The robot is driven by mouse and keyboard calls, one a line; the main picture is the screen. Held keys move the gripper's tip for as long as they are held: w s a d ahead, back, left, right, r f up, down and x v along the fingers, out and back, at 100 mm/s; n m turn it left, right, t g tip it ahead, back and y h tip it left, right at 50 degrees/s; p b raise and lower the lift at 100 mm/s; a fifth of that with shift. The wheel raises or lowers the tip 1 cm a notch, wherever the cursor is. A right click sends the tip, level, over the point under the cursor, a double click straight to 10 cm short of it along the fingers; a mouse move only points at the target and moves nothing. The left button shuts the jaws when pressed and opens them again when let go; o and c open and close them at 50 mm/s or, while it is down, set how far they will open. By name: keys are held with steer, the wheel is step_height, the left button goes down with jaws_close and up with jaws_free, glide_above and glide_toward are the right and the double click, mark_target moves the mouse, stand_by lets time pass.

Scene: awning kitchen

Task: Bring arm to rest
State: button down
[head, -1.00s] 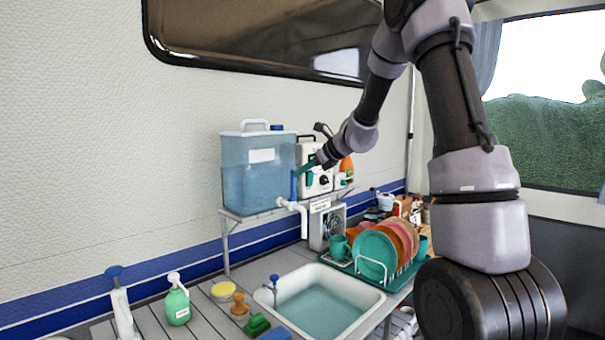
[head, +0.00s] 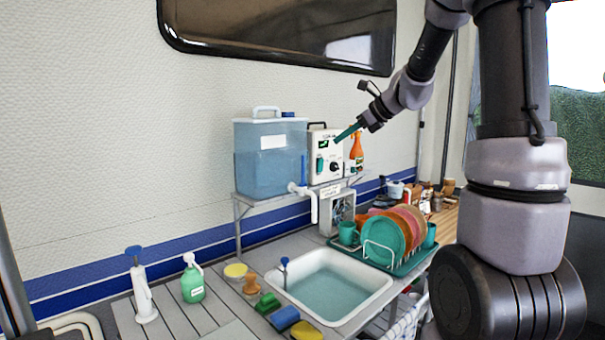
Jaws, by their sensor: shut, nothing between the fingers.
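My gripper (head: 348,133) is at the end of my arm, in the upper middle of the head view. Its teal fingers are shut with nothing between them and point down and left. They are in front of the white control box (head: 323,165), which stands on the shelf beside the blue water tank (head: 268,180). I cannot tell whether the fingertips touch the box. My arm bends from the upper right down to the gripper.
A sink (head: 330,285) with water is set in the counter below. A dish rack (head: 400,262) with several plates stands right of it.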

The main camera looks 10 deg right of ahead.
steer(key=s+n+h, duration=0.5)
steer(key=s+n, duration=1.6)
steer(key=s, duration=0.8)
steer(key=shift+s+r+g+h, duration=0.25)
steer(key=shift+r+g+h, duration=0.05)
steer(key=shift+r+g, duration=0.1)
steer(key=shift+a, duration=0.1)
